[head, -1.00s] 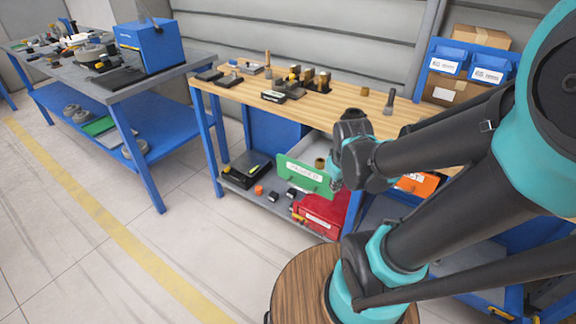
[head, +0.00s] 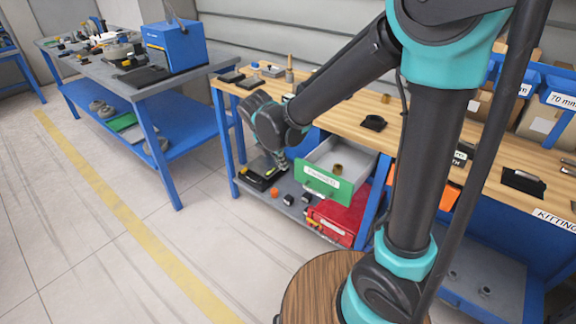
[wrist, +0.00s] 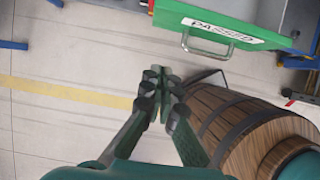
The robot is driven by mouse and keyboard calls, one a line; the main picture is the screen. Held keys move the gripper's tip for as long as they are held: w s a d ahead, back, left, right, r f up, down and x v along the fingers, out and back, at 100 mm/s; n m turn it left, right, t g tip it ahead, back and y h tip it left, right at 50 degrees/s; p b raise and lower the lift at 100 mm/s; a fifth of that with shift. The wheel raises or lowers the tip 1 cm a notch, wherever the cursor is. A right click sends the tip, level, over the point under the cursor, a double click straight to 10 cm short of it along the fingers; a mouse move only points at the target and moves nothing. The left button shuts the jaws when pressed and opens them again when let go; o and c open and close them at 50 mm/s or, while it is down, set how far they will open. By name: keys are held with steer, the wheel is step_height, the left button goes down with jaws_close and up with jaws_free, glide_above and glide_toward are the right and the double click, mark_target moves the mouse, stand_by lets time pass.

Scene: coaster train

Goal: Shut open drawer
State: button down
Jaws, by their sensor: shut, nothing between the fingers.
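The open drawer has a green front (head: 343,196) with a white label. In the head view it sticks out below the workbench top, its grey inside showing with a small brass part (head: 337,169) in it. In the wrist view the green front (wrist: 172,14), labelled PASSED, and its metal bar handle (wrist: 205,52) are at the top. My gripper (wrist: 163,76) is shut and empty, with its fingertips apart from the handle, below and left of it in the picture. In the head view my wrist is left of the drawer and hides most of the gripper.
The wooden workbench top (head: 345,112) is above the drawer. A red case (head: 338,219) and a black tray (head: 262,172) are on the lower shelf. Blue bins stand on the bench at the right. A grey table (head: 130,85) is at the left. Floor in front of it is clear.

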mark_target(296, 170)
steer(key=shift+w+d+f, duration=0.7)
steer(key=shift+w+f, duration=0.25)
steer(key=shift+f, duration=0.4)
steer(key=shift+w+d+f, duration=0.75)
steer(key=shift+w+f, duration=0.25)
steer(key=shift+f, duration=0.35)
steer(key=shift+w+d+f, duration=0.7)
steer(key=shift+w+f, duration=0.25)
steer(key=shift+f, duration=0.4)
steer(key=w+d, duration=0.4)
steer(key=w, duration=0.1)
steer(key=w+d, duration=0.4)
steer(key=w, duration=0.2)
steer(key=w+d, duration=0.3)
steer(key=w, duration=0.2)
steer(key=shift+w+d, duration=0.15)
steer(key=shift+d, duration=0.25)
